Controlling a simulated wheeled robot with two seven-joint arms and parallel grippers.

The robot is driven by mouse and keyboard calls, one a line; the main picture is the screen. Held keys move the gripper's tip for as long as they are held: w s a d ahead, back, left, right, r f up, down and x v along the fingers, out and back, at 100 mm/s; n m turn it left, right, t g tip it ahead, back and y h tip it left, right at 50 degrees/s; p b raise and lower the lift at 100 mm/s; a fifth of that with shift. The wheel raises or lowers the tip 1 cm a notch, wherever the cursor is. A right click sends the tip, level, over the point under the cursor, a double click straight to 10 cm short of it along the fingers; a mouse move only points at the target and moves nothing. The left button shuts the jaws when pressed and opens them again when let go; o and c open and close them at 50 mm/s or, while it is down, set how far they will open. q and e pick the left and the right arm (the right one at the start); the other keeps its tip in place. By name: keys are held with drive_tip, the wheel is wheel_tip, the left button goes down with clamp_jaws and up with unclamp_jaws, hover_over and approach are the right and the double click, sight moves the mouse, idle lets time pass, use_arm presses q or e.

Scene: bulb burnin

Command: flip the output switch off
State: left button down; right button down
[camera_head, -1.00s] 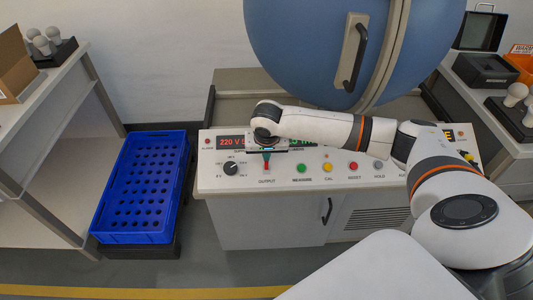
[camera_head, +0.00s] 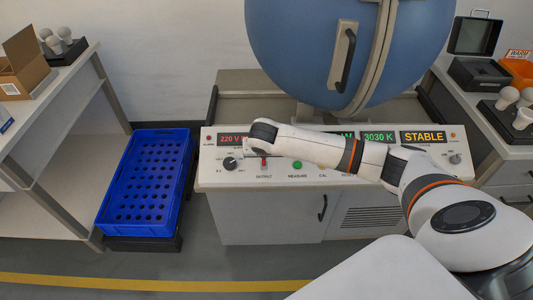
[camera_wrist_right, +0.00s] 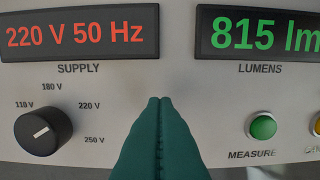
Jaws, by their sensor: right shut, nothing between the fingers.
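The output switch (camera_head: 264,161) shows as a small red piece above the OUTPUT label on the sloped panel (camera_head: 210,176). Its lever position cannot be made out. My right gripper comes over the panel from the right, its wrist just above the switch in the head view. In the right wrist view its green fingers (camera_wrist_right: 160,99) are shut together with nothing between them, in front of the panel between the supply knob (camera_wrist_right: 43,130) and the green MEASURE button (camera_wrist_right: 263,127). The switch does not show there; the fingers cover that part. My left gripper is not in view.
The displays read 220 V 50 Hz, 815 lm, 3030 K and STABLE (camera_head: 423,137). A blue sphere (camera_head: 300,50) with a handle stands behind the panel. A blue crate (camera_head: 150,180) is at left. My right arm covers some panel buttons.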

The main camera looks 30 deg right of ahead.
sight(264, 161)
drive_tip(key=shift+s+a+t+h+p, duration=0.35)
drive_tip(key=shift+s+t+h+p, duration=0.05)
drive_tip(key=shift+s+t+p, duration=0.3)
drive_tip(key=shift+s+a+t+h, duration=0.2)
drive_tip(key=shift+s+t+h, duration=0.1)
drive_tip(key=shift+t, duration=0.1)
drive_tip(key=shift+s+a+f+t+h, duration=0.15)
drive_tip(key=shift+f+t+h, duration=0.15)
drive_tip(key=shift+t, duration=0.25)
drive_tip(key=shift+s+a+f+t+h, duration=0.1)
drive_tip(key=shift+f+t+h, duration=0.1)
drive_tip(key=shift+t+h, duration=0.3)
drive_tip(key=shift+w+d+r, duration=0.1)
drive_tip(key=shift+r, duration=0.2)
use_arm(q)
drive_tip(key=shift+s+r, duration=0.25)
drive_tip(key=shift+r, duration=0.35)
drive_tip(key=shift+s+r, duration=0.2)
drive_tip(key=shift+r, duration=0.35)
use_arm(e)
drive_tip(key=shift+s+a+r+p, duration=0.2)
drive_tip(key=shift+s+a+p, duration=0.15)
drive_tip(key=shift+s+p, duration=0.35)
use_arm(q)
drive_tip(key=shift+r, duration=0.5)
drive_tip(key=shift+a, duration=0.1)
